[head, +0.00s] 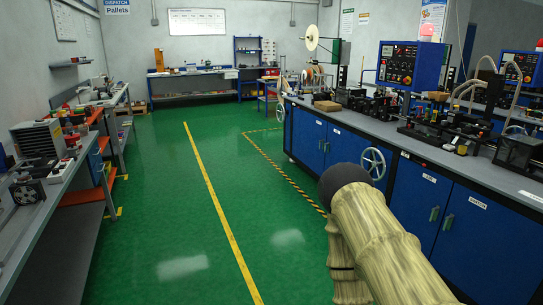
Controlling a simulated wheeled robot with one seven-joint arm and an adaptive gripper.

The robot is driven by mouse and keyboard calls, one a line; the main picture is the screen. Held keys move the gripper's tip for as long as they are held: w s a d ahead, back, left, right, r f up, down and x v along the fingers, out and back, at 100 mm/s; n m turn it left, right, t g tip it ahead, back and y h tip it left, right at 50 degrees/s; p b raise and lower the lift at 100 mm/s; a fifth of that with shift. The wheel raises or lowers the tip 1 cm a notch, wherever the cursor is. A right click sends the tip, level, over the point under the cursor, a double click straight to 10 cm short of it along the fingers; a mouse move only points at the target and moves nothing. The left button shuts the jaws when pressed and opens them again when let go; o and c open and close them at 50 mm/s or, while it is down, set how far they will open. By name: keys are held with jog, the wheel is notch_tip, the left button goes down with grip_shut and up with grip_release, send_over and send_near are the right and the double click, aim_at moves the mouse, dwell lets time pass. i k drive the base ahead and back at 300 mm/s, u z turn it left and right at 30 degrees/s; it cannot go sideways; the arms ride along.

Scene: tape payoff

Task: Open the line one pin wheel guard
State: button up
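I cannot pick out the line one pin wheel guard for certain. A long bench (425,147) on the right carries dark tape machines, with a row of small mechanisms (445,128) near its front edge. A dark box-like cover (520,152) stands at the far right of the bench; I cannot tell whether it is a guard or which line it belongs to. My arm, in a ribbed pale sleeve, rises in the foreground and covers part of the bench front. My gripper does not show.
Blue cabinets (465,225) with a spoked handwheel (373,163) form the bench front. A blue control box (408,65) and a white reel (311,37) stand above. The green floor (165,190) is clear between this bench and the cluttered left bench (60,205).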

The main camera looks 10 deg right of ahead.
aim_at(516, 150)
jog(key=z, duration=0.6)
jog(key=i, duration=1.9)
jog(key=z, duration=0.65)
jog(key=i, duration=2.95)
jog(key=z, duration=1.95)
